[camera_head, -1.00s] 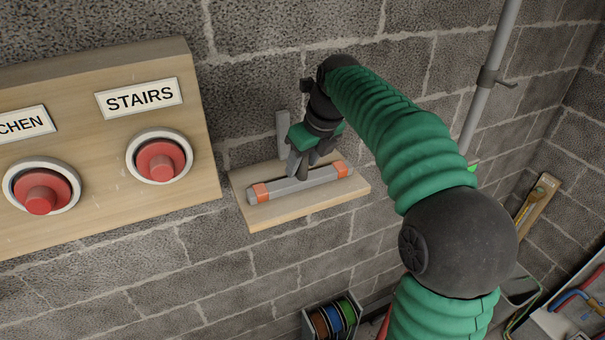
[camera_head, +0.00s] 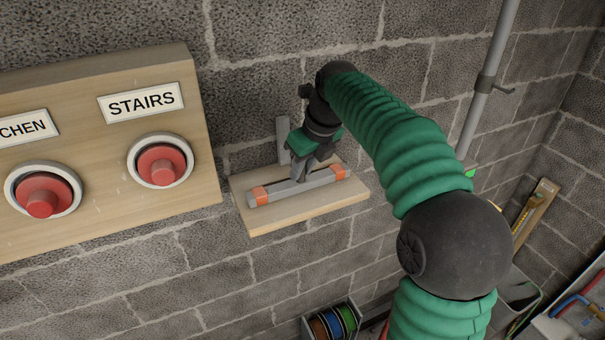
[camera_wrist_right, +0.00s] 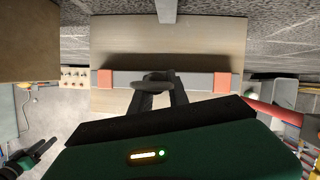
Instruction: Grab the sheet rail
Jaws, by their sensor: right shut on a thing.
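The sheet rail is a grey bar with orange bands near its ends (camera_head: 316,182). It lies on a small wooden wall shelf (camera_head: 262,222). My right gripper (camera_head: 299,175) reaches down from above and is shut on the rail near its middle. In the right wrist view the rail (camera_wrist_right: 198,80) runs across the shelf, and the gripper fingers (camera_wrist_right: 158,82) close over it between the two orange bands. The rail still appears to rest on the shelf. My left gripper is not in the head view.
A wooden board (camera_head: 105,105) with red buttons and a STAIRS label is mounted left of the shelf. A grey conduit (camera_head: 487,85) runs up the block wall at the right. A rack of coloured reels (camera_head: 332,320) stands below, with a bin (camera_head: 520,292) at the lower right.

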